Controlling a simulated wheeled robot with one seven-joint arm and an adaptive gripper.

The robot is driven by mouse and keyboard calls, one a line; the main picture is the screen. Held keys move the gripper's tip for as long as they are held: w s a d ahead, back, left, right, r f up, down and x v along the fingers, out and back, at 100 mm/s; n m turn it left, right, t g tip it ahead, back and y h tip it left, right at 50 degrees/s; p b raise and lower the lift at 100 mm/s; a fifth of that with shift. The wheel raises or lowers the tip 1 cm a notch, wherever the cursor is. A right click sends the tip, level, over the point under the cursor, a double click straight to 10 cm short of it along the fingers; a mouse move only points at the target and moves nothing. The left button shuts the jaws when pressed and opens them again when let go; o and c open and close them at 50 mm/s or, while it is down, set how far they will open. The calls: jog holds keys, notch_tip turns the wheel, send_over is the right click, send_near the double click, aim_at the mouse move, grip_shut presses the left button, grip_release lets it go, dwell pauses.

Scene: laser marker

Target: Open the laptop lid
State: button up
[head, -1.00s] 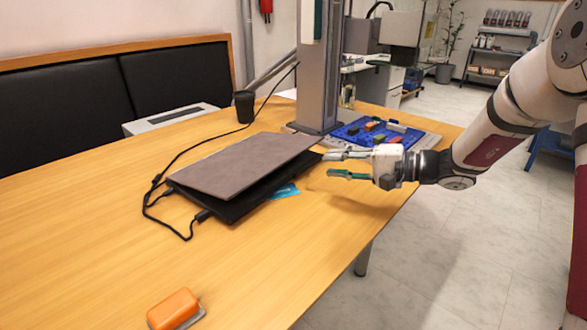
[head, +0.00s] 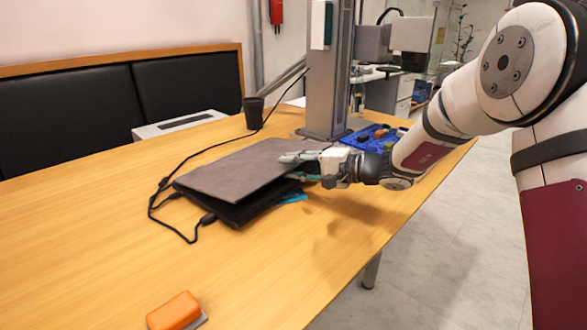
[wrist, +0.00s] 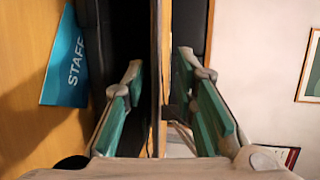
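The laptop (head: 235,170) lies on the wooden table with its grey lid partly raised, a gap showing between lid and black base (head: 238,212). My gripper (head: 298,166) is at the lid's right edge, one finger above the lid and the other below it. In the wrist view the lid edge (wrist: 155,60) runs between the two green-padded fingers, with space on both sides, so my gripper is open around it. The base (wrist: 95,50) shows to the left in that view. The lower finger is partly hidden in the head view.
A blue STAFF card (wrist: 68,65) lies beside the laptop. A black cable (head: 152,205) runs to its left side. A grey column (head: 328,80) and a blue tray (head: 375,137) stand behind. An orange object (head: 174,310) lies in front. The table's front is mostly clear.

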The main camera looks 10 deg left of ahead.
jog(key=shift+a, duration=0.1)
grip_shut()
jog(key=shift+r, duration=0.15)
